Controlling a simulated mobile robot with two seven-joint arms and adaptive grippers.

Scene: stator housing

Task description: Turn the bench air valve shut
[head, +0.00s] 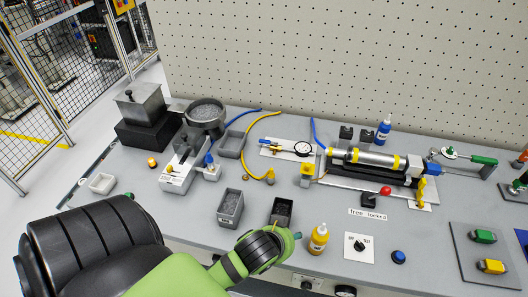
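I cannot tell for certain which fitting is the bench air valve. A gauge assembly (303,148) with small blue and yellow parts lies on a white plate at the back middle of the bench. A yellow upright lever-like part (421,189) stands at the right end of the clamped cylinder (368,160). A blue-topped fitting (209,160) stands beside the pale box at the left. My green and black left arm reaches in from the lower left, over the front edge of the bench. No gripper fingers show, and my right arm is not in view.
A black knob (358,246) on a white plate, a blue button (398,256) and a yellow bottle (318,239) stand near the front edge. Grey bins (230,207) stand left of them. A yellow hose (246,140) curves across the back. A pegboard (350,60) closes off the rear.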

